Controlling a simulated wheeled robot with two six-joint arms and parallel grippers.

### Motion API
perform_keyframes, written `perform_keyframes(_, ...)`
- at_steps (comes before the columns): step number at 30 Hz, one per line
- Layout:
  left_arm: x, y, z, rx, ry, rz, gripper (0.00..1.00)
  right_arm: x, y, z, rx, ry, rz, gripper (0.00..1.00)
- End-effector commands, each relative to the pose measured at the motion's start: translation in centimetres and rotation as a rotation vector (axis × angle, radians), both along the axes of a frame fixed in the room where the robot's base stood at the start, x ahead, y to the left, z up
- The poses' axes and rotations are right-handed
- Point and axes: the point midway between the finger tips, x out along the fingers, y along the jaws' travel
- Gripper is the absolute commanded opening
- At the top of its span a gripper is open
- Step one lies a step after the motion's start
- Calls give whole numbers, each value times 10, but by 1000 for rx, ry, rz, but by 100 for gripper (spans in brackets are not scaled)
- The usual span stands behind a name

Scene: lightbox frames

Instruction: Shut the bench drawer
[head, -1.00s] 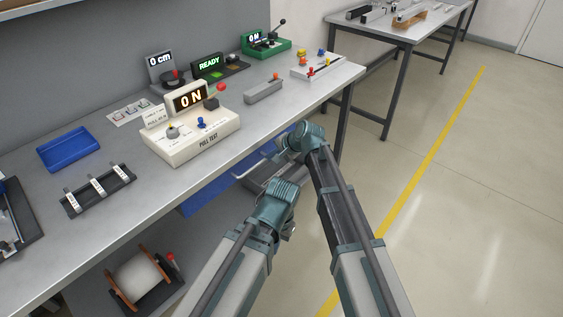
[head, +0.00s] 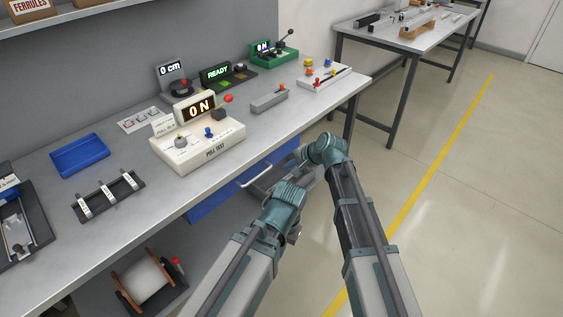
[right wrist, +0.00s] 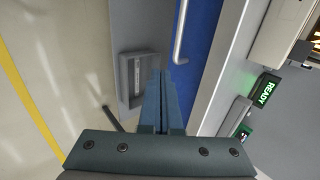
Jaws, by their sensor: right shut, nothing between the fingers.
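The bench drawer has a blue front (head: 214,200) below the bench top in the head view, with a pale bar handle (head: 254,174). The front lies close under the bench edge; I cannot tell whether a gap remains. In the right wrist view the blue front (right wrist: 205,45) and handle (right wrist: 181,35) are ahead and slightly right. My right gripper (right wrist: 163,74) is shut and empty, its tips apart from the handle. In the head view its fingers are mostly hidden by its wrist. My left gripper's wrist (head: 284,206) is in front of the drawer; its fingers are hidden.
A white pull-test box (head: 198,145), a blue tray (head: 80,156) and a grey bar (head: 269,101) sit on the bench top (head: 130,232). A spool (head: 147,282) is below.

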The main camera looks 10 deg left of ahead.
Motion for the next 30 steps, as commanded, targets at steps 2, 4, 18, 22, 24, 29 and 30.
perform_keyframes(2,0,0,21,0,0,0,0,-8,-10,21,1,1,-3,0)
perform_keyframes(4,0,0,29,0,0,1,0,-13,-16,29,1,0,-2,0)
perform_keyframes(18,0,0,52,0,0,1,0,-26,-36,52,0,0,0,0)
perform_keyframes(22,0,0,52,0,0,1,0,-26,-37,52,0,0,0,0)
perform_keyframes(24,0,0,52,0,0,1,0,-26,-37,52,0,0,0,0)
perform_keyframes(29,0,0,58,0,0,1,0,-47,-36,51,-59,2,60,0)
perform_keyframes(30,0,0,63,0,0,1,0,-64,-37,51,-109,5,111,0)
